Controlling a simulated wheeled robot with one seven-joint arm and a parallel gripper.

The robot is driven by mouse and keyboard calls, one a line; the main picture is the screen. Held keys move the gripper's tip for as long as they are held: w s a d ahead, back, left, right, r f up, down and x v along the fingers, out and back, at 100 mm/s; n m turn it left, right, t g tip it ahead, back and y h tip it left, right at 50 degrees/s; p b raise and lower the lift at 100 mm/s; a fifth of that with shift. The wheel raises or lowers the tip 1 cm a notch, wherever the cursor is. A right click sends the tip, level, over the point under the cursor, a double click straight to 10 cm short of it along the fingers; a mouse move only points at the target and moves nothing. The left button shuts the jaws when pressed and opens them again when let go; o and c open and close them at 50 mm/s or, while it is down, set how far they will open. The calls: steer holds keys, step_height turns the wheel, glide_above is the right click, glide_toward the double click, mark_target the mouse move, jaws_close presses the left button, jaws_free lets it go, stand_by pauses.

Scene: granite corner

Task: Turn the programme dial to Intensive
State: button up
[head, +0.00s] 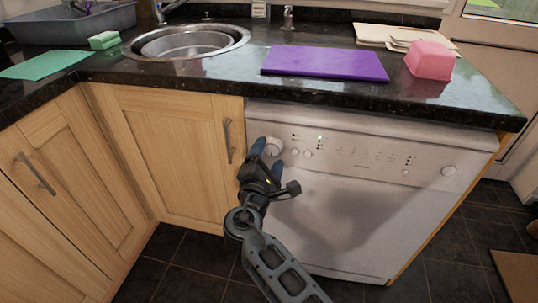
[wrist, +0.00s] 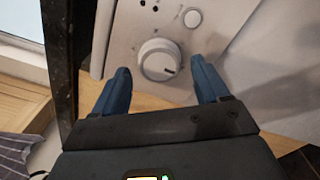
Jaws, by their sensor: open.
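The programme dial (wrist: 158,60) is a round white knob with a small dark pointer mark, at the left end of the dishwasher's control panel. In the head view the dial (head: 273,146) shows just beyond my fingers. My gripper (wrist: 160,85) is open, with one blue finger on each side of the dial in the wrist view. The gripper (head: 266,148) is at the panel's left end in the head view. I cannot tell whether the fingertips touch the dial. The white dishwasher (head: 350,215) is closed. Its panel lettering is too small to read.
The dark granite worktop (head: 220,85) overhangs the panel. A wooden cupboard door (head: 170,150) with a metal handle (head: 228,140) is just left of my gripper.

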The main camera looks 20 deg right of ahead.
steer(key=shift+w+d, duration=0.35)
steer(key=shift+w, duration=0.1)
steer(key=c, duration=1)
